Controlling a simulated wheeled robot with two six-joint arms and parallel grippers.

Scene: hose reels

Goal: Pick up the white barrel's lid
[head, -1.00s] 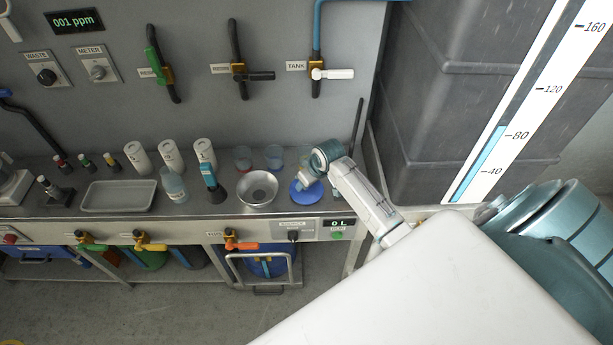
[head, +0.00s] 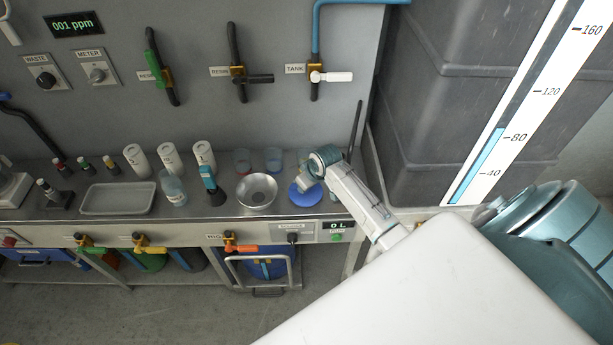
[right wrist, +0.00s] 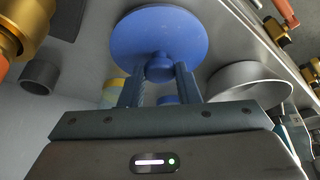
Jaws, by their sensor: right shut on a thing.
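A round blue lid (head: 304,197) with a knob shows at the right end of the bench. In the right wrist view the blue lid (right wrist: 160,30) is a flat disc with its knob between my two fingers. My right gripper (right wrist: 160,72) is shut on this knob. In the head view the right gripper (head: 309,182) is partly hidden behind its own wrist. I cannot tell whether the lid rests on something or hangs clear. No white barrel can be made out. My left gripper is not in view.
A metal bowl (head: 257,191) stands left of the lid, with cups (head: 273,159) behind. White bottles (head: 169,158), a squeeze bottle (head: 173,187) and a grey tray (head: 118,199) are farther left. The grey tank (head: 425,110) rises to the right.

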